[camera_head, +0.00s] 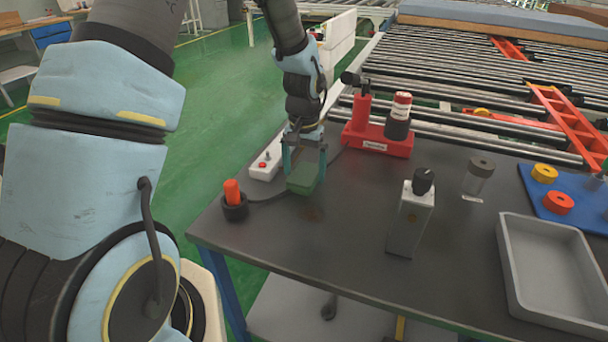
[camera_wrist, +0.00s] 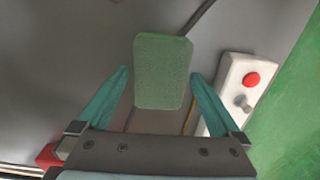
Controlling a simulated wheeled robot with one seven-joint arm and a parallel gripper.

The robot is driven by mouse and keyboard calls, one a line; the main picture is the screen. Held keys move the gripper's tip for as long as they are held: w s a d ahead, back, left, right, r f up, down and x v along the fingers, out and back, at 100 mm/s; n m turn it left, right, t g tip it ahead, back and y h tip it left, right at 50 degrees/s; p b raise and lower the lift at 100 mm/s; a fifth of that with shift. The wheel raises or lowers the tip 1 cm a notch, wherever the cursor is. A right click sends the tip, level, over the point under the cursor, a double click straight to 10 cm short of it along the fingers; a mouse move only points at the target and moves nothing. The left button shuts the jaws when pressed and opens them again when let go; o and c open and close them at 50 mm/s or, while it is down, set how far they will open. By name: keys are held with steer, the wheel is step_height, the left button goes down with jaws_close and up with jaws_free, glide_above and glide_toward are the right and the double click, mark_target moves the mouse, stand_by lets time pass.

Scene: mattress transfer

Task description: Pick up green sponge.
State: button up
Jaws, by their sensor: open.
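The green sponge (camera_head: 303,179) is a small dark green block on the dark table (camera_head: 330,245), near its left edge. My gripper (camera_head: 304,160) is open above it, with its two fingers at either side of the sponge. In the wrist view the sponge (camera_wrist: 163,71) lies ahead, roughly centred between the open fingers (camera_wrist: 160,80). Gaps show between each finger and the sponge. The exact height of the fingertips over the table is hard to tell.
A white switch box (camera_head: 265,166) with a red button (camera_wrist: 252,79) stands close by. An orange item in a black holder (camera_head: 235,207) is at the front left. A red stand (camera_head: 378,140), a grey metal block (camera_head: 409,222) and a grey tray (camera_head: 560,265) are to the right.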

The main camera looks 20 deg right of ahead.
mark_target(304, 173)
steer(key=shift+f, duration=0.25)
steer(key=c, duration=1.3)
step_height(304, 173, up, 10)
steer(key=shift+r+b, duration=0.1)
steer(key=shift+b, duration=0.8)
steer(key=o, duration=0.9)
steer(key=c, duration=0.6)
steer(key=shift+c, duration=0.2)
